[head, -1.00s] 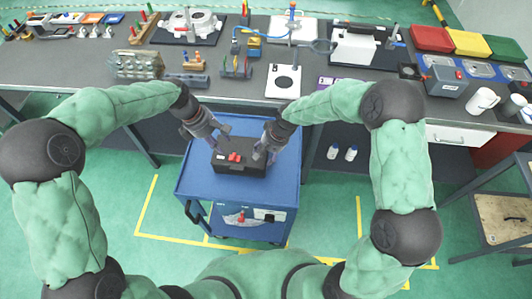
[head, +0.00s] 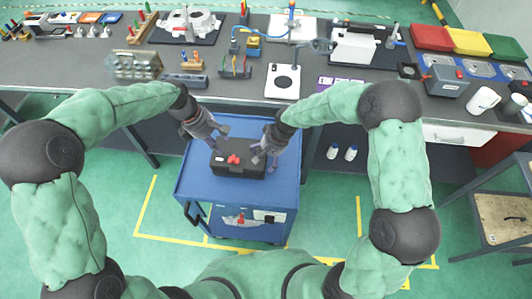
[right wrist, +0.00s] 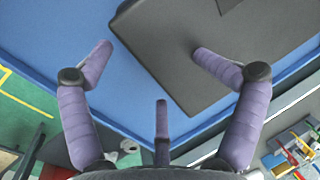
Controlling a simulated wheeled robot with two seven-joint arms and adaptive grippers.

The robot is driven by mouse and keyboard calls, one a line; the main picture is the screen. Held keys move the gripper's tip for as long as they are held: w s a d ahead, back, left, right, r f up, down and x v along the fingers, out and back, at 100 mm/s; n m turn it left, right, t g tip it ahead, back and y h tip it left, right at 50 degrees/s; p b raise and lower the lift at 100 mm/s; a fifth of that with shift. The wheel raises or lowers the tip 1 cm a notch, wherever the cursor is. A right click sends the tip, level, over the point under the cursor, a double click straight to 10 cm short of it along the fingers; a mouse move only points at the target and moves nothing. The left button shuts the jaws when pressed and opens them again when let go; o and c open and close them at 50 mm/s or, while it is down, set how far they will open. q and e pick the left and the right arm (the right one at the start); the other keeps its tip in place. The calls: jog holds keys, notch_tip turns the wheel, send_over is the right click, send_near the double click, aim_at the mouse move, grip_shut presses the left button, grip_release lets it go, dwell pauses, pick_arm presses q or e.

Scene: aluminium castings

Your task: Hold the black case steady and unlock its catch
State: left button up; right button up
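The black case (head: 240,170) lies on the blue cart, with a red part (head: 233,159) and a small pale mark on its top. In the right wrist view, one corner of the dark case (right wrist: 180,60) shows; no catch can be made out there. My left gripper (head: 219,140) is at the case's left end, its fingers close to or touching it; its grip is unclear. My right gripper (head: 262,154) is at the right end. In the right wrist view its purple fingers (right wrist: 150,58) are spread, one over the case and one over the blue cart top.
The blue cart (head: 194,187) has free top surface around the case. Behind it stands a long grey workbench (head: 210,94) carrying castings, tools and trays. A white plate (head: 283,81) lies near its front edge. A stool (head: 503,218) stands at the right.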

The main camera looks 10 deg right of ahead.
jog(key=shift+s+r, duration=0.15)
jog(key=shift+r, duration=0.1)
jog(key=shift+r, duration=0.25)
jog(key=v, duration=1.1)
jog(key=shift+r, duration=0.15)
jog(key=shift+d, duration=0.1)
